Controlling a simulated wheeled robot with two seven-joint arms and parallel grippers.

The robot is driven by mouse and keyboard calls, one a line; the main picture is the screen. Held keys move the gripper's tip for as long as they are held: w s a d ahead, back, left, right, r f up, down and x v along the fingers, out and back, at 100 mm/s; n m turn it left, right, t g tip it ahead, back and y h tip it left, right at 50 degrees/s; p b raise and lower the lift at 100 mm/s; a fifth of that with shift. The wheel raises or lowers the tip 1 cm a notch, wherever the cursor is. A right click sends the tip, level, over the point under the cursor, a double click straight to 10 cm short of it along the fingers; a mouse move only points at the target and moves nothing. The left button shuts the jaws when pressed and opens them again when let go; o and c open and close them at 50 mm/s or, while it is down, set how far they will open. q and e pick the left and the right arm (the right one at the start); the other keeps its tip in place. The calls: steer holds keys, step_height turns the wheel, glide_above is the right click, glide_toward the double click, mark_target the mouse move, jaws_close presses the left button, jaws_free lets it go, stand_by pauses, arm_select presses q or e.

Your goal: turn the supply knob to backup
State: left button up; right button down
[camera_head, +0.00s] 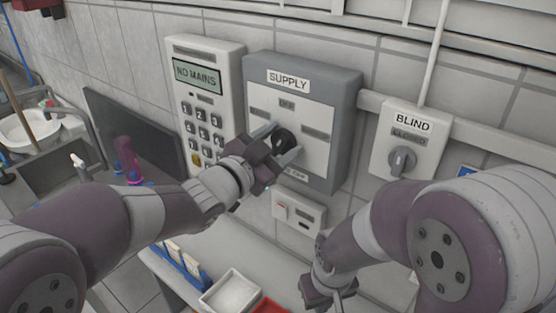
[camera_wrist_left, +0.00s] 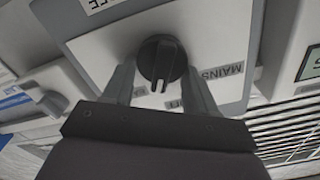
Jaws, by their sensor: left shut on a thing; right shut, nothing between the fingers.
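The grey supply panel (camera_head: 345,90) is on the wall, labelled SUPPLY. Its round black knob (camera_head: 286,139) also shows in the left wrist view (camera_wrist_left: 162,58). An OFF label is above the knob, with other labels to its left and right; the wrist view reads MAINS on one. In that view the knob's slotted end points down, towards the OFF side. My left gripper (camera_head: 277,144) has one finger on each side of the knob and is shut on it. My right gripper (camera_head: 328,288) is shut and empty, low in the head view.
A keypad unit (camera_head: 207,105) reading NO MAINS is left of the panel. A BLIND switch box (camera_head: 413,135) is to its right. A white tray (camera_head: 231,292) and a red tray (camera_head: 272,307) are on the counter.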

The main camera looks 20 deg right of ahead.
arm_select(q)
steer(key=m+b, duration=0.4)
steer(key=shift+s+d+f+b, duration=0.1)
steer(key=shift+s+f+b, duration=0.05)
steer(key=shift+f+b, duration=0.25)
steer(key=shift+m+b, duration=1.05)
steer(key=shift+m, duration=0.15)
arm_select(e)
steer(key=shift+f, duration=4.05)
arm_select(q)
steer(key=shift+s+r, duration=0.1)
steer(key=o, duration=1.1)
steer(key=shift+c, duration=0.2)
steer(key=shift+s, duration=0.1)
arm_select(e)
steer(key=shift+s, duration=0.1)
steer(key=shift+f, duration=0.1)
